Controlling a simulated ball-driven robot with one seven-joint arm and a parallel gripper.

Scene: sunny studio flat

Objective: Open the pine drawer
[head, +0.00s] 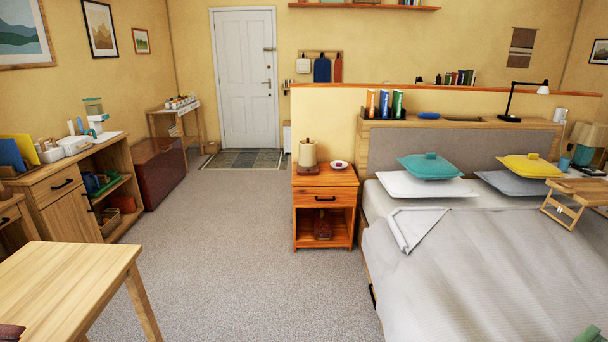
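An orange-brown pine nightstand (349,225) stands beside the bed in the middle of the head view. Its single drawer (304,197) is at the top, with a dark bar handle (325,199) on the front. The drawer looks shut, its front flush with the frame. Below it is an open shelf holding a dark reddish object (323,228). My gripper is not in view.
Grey carpet (225,250) lies clear in front of the nightstand. The bed (480,270) is close on its right. A light wood table (60,285) fills the near left. A sideboard (62,205) with a dark-handled drawer lines the left wall.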

